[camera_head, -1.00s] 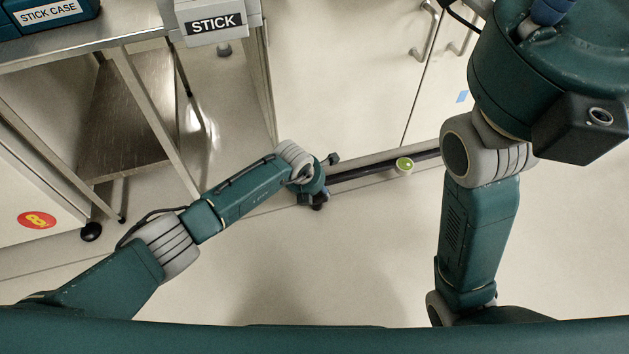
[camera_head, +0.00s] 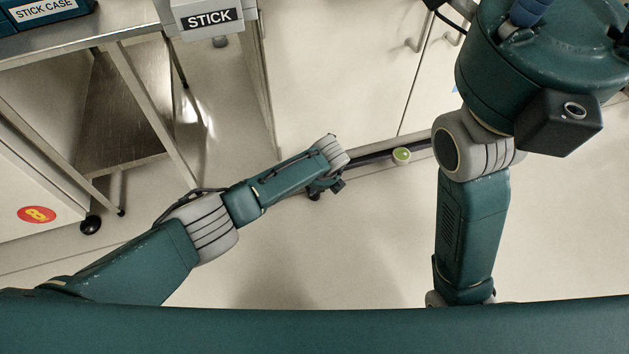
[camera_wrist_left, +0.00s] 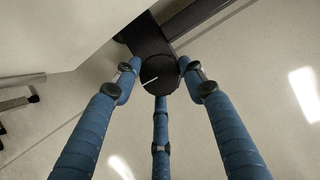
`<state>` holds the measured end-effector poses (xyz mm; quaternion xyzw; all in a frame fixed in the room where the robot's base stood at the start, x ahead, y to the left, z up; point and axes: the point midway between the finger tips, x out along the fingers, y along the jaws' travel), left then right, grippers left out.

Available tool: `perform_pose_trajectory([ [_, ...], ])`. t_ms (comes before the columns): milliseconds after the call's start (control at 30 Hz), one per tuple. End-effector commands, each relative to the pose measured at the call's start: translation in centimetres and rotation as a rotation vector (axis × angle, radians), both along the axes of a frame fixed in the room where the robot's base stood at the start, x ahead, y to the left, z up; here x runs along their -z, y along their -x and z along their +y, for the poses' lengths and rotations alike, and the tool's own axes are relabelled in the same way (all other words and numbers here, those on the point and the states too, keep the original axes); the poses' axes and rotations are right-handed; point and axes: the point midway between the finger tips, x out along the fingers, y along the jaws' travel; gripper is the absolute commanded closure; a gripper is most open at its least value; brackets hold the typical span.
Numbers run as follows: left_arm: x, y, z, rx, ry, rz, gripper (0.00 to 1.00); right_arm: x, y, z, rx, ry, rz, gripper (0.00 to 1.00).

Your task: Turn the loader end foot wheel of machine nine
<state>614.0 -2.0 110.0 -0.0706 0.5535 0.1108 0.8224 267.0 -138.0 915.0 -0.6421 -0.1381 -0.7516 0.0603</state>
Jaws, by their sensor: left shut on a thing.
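The foot wheel (camera_wrist_left: 160,76) is a black disc with a white mark line, under a dark bracket in the left wrist view. The three blue fingers of my left gripper (camera_wrist_left: 160,88) are closed around it. In the head view my left gripper (camera_head: 322,187) is low at the left end of a dark rail (camera_head: 372,160), and the wrist hides the wheel. A round green bubble-like disc (camera_head: 401,155) sits on the rail. Of my right gripper, only a blue part (camera_head: 530,12) shows at the top right edge; its fingertips are out of frame.
A pale cabinet (camera_head: 335,70) with door handles stands behind the rail. The floor in front is clear.

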Motion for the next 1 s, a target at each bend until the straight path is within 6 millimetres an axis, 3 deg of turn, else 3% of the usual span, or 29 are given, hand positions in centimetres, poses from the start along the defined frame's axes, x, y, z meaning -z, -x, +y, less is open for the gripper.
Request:
perform_pose_trajectory([
  [33,-0.56,-0.75,-0.71,-0.003,0.013,-0.022,0.84,0.03,0.14,0.01,0.000,0.000,-0.004,1.00],
  [633,-0.66,-0.87,-0.37,-0.047,0.009,-0.023,0.84,-0.43,0.74,-0.06,0.000,-0.002,-0.022,1.00],
  [667,-0.66,-0.87,-0.36,-0.047,0.009,-0.023,0.56,-0.42,0.73,-0.06,0.000,-0.002,-0.022,1.00],
  [733,-0.64,-0.86,-0.36,-0.047,0.009,-0.022,0.42,-0.40,0.71,-0.07,-0.001,-0.003,-0.021,1.00],
  [1000,-0.35,-0.53,-0.22,-0.049,0.007,-0.015,0.42,-0.34,0.42,-0.03,0.000,-0.002,-0.015,1.00],
])
